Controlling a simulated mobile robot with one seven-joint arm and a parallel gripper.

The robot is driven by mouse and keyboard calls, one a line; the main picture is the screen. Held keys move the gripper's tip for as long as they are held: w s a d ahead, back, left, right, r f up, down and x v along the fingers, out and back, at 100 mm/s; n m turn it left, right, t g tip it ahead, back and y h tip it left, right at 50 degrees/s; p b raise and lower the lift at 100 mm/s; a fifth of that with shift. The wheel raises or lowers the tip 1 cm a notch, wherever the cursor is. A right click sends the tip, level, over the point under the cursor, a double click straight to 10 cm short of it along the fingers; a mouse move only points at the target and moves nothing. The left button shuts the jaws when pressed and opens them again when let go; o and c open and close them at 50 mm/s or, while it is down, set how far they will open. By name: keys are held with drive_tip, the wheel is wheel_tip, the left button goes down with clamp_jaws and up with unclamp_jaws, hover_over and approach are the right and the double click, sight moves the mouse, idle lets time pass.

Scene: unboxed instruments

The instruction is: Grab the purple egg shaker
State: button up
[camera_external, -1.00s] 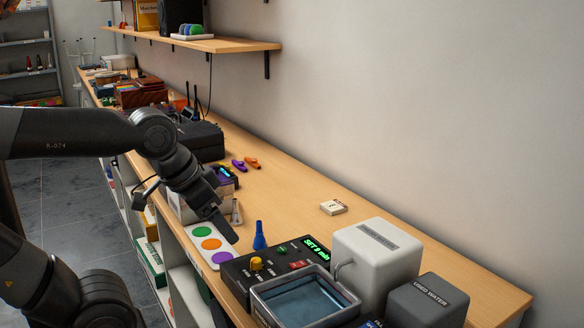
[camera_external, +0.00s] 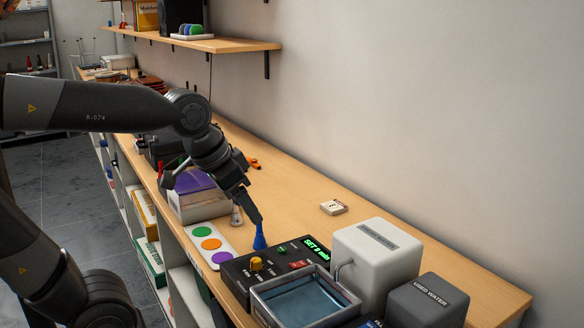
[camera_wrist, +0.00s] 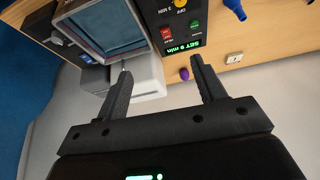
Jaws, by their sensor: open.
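A small purple, egg-shaped thing (camera_wrist: 184,74), which looks like the purple egg shaker, lies on the wooden bench in the wrist view. It is beside the display end of the black control box (camera_wrist: 183,27). I cannot make it out in the external view. My gripper (camera_external: 258,219) points down over the bench near a blue tapered piece (camera_external: 260,237). In the wrist view my gripper (camera_wrist: 160,68) is open with nothing between its fingers. The purple thing appears between the fingers, nearer the right one, some way beyond them.
A water basin (camera_external: 262,307), a white tank (camera_external: 376,252) and a grey used-water box (camera_external: 428,301) stand at the bench's near end. A small white box (camera_external: 333,207) lies beyond. A card with coloured dots (camera_external: 193,226) lies at the front edge. The right side of the bench is mostly clear.

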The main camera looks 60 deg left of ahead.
drive_tip(key=w+a+m, duration=0.2)
drive_tip(key=w, duration=1.8)
drive_tip(key=shift+m+g+h, duration=0.4)
drive_tip(key=shift+g+h, duration=0.3)
drive_tip(key=w+f, duration=0.5)
drive_tip(key=w, duration=0.1)
drive_tip(key=w+a+f, duration=0.1)
drive_tip(key=w+f, duration=0.4)
drive_tip(key=w, duration=0.1)
drive_tip(key=w+a+f, duration=0.1)
drive_tip(key=w+f, duration=0.4)
drive_tip(key=w, duration=0.1)
drive_tip(key=shift+w+a+f, duration=0.1)
drive_tip(key=shift+w+f, duration=0.05)
drive_tip(key=shift+f, duration=0.05)
drive_tip(key=x, duration=0.5)
drive_tip(key=shift+d, duration=0.4)
drive_tip(key=c, duration=1.1)
